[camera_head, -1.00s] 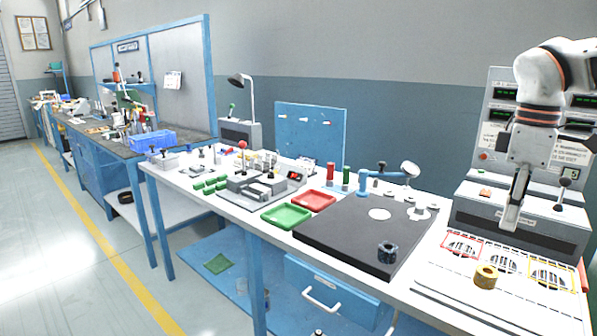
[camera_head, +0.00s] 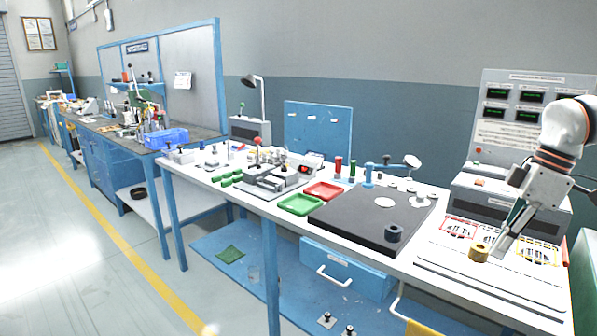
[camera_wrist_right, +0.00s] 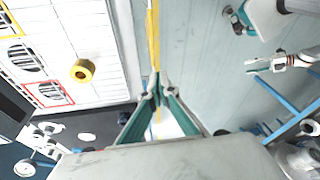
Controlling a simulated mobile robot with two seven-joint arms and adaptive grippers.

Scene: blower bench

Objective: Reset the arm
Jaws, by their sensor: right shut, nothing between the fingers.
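My right arm comes in from the right in the head view. Its gripper (camera_head: 498,252) is shut and empty, tilted with the fingertips pointing down and left. The fingertips appear just right of a brass-coloured ring (camera_head: 479,252) on the white vented panel (camera_head: 450,272); their height above it is hard to judge. In the right wrist view the closed fingertips (camera_wrist_right: 160,94) have nothing between them, and the ring (camera_wrist_right: 82,71) lies to their left, apart from them.
A grey instrument unit (camera_head: 480,200) stands behind the panel. Left of it are a black plate (camera_head: 345,222) with a dark ring (camera_head: 393,233), a red tray (camera_head: 323,190) and a green tray (camera_head: 300,205). The panel carries red and yellow frames. Floor lies beyond the bench edge.

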